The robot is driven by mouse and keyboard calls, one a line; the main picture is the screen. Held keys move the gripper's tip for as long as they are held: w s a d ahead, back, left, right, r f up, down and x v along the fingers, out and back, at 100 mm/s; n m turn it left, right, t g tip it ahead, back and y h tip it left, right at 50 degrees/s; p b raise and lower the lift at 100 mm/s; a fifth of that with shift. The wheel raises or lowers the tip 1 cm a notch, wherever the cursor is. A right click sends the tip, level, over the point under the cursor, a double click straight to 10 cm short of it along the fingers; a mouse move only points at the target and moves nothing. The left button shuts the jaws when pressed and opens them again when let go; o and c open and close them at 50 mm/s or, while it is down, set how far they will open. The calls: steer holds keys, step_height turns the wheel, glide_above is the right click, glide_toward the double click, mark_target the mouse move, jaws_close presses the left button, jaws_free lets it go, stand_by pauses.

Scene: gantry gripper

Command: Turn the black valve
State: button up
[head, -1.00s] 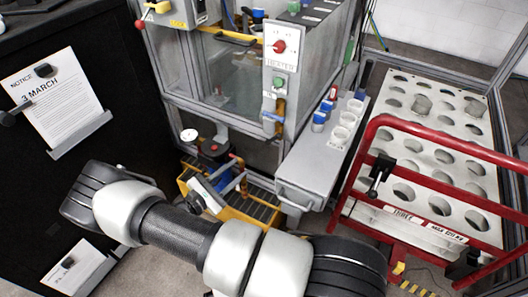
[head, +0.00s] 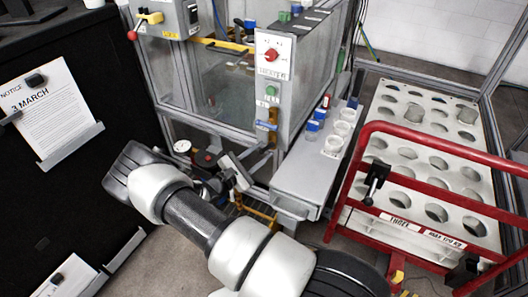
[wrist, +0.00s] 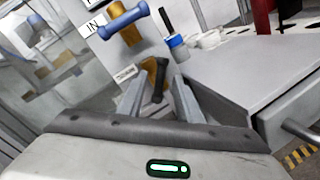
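The black valve handle (wrist: 160,78) shows in the wrist view as a dark, upright lever below the blue-handled valve. My gripper (wrist: 158,98) is open, with one pale finger on each side of the lever. The lever appears between the fingers, and I cannot tell whether either finger touches it. In the head view my gripper (head: 236,168) is low in front of the machine frame, under the blue valve handle (head: 266,125). The black lever is not clearly visible there.
A grey shelf (head: 304,178) with cups and blue-capped bottles stands just right of my gripper. A red railing (head: 400,133) and a white perforated rack (head: 385,118) lie farther right. A black disc with a red top (head: 205,158) sits left of my gripper.

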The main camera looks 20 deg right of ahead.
steer(key=shift+x, duration=0.95)
steer(key=shift+c, duration=0.3)
jaws_close()
steer(key=shift+m, duration=0.3)
steer(key=m+p, duration=0.1)
steer(key=m, duration=0.1)
steer(key=m+y, duration=0.1)
steer(key=m, duration=0.1)
steer(key=shift+s+d+r+p, duration=0.1)
steer(key=shift+s+r+p, duration=0.05)
steer(key=shift+p, duration=0.2)
steer(key=m+p, duration=0.1)
steer(key=m, duration=0.1)
steer(key=m+y+p, duration=0.1)
steer(key=m, duration=0.1)
steer(key=shift+m+y, duration=0.3)
steer(key=shift+f, duration=0.25)
